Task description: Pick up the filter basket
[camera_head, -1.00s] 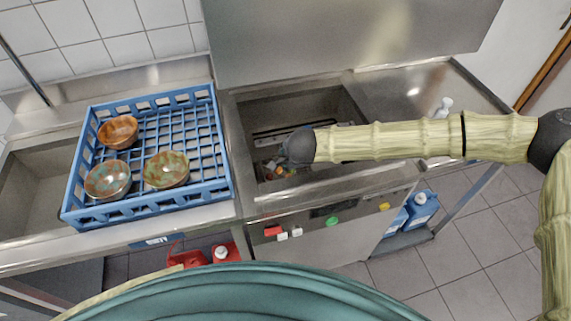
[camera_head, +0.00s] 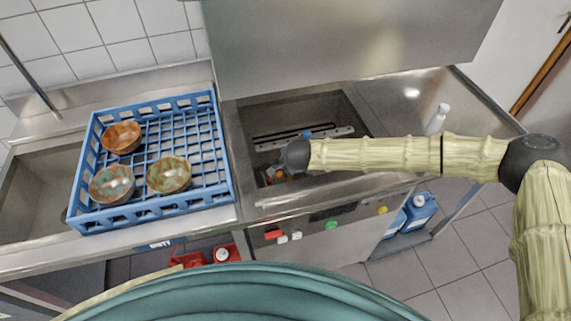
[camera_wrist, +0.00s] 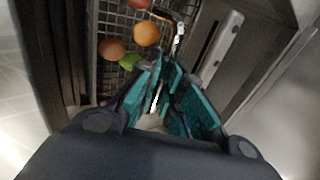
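The filter basket (camera_wrist: 107,73) is a wire-mesh basket holding orange, red and green scraps, at the upper left of the wrist view. In the head view, a small part of the basket area (camera_head: 272,174) shows inside the steel wash basin, beside my wrist. My gripper (camera_wrist: 165,64) has teal fingers that point down into the basin, with the tips close together at the basket's right side. A thin metal piece (camera_wrist: 179,30), perhaps the basket's handle, runs up from near the tips. Whether the fingers grip it is unclear. In the head view, my wrist hides the fingers.
A blue dish rack (camera_head: 152,222) with several brown-green bowls stands on the left counter. A steel hood (camera_head: 340,45) hangs above the basin (camera_head: 345,115). A white bottle (camera_head: 436,120) stands on the right counter, which is otherwise clear. Blue canisters (camera_head: 420,212) stand below.

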